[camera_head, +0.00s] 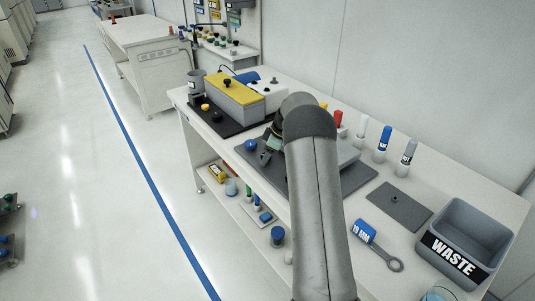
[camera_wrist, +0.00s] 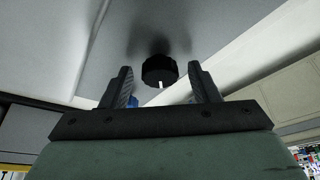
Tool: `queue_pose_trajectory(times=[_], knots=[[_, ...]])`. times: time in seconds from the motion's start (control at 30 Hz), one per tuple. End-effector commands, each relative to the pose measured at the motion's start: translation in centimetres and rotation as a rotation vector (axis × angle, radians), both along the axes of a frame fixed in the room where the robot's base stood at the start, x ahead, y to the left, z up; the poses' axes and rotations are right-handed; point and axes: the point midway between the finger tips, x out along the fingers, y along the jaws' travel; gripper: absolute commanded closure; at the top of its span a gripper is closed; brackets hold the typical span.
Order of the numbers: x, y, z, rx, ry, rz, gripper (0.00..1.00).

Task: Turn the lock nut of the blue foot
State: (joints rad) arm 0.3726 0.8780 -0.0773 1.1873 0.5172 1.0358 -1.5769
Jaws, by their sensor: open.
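My gripper (camera_head: 266,154) is beside the left end of a grey device on the near bench, mostly in front of that device. A small blue foot (camera_head: 250,145) stands just left of my fingers. In the wrist view my gripper (camera_wrist: 160,84) is open, with nothing between its fingers. A black ribbed round part (camera_wrist: 159,71) with a white mark lies ahead of the gap, roughly centred, under a grey surface. I cannot tell whether it is the lock nut. A bit of blue (camera_wrist: 132,102) shows beside the left finger, mostly hidden.
A yellow-topped grey box (camera_head: 234,91) stands on a black mat behind my gripper. A spanner with a blue 19 MM tag (camera_head: 364,231) and a grey WASTE bin (camera_head: 474,216) lie to the right. Marker-like bottles (camera_head: 384,143) stand along the back. The aisle floor is clear.

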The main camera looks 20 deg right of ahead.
Motion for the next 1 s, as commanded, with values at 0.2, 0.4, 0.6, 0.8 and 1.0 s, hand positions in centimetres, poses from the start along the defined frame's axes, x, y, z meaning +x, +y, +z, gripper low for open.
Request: queue_pose_trajectory(times=[0.2, 0.4, 0.6, 0.8, 1.0], knots=[[-0.01, -0.02, 0.02, 0.000, 0.000, 0.000, 0.70], [-0.01, -0.01, 0.05, 0.000, 0.000, -0.001, 0.89], [-0.02, -0.01, -0.02, -0.001, -0.001, -0.026, 0.89], [-0.08, 0.03, -0.20, -0.002, -0.002, -0.119, 0.89], [-0.15, 0.15, -0.33, -0.001, -0.002, -0.278, 0.89]])
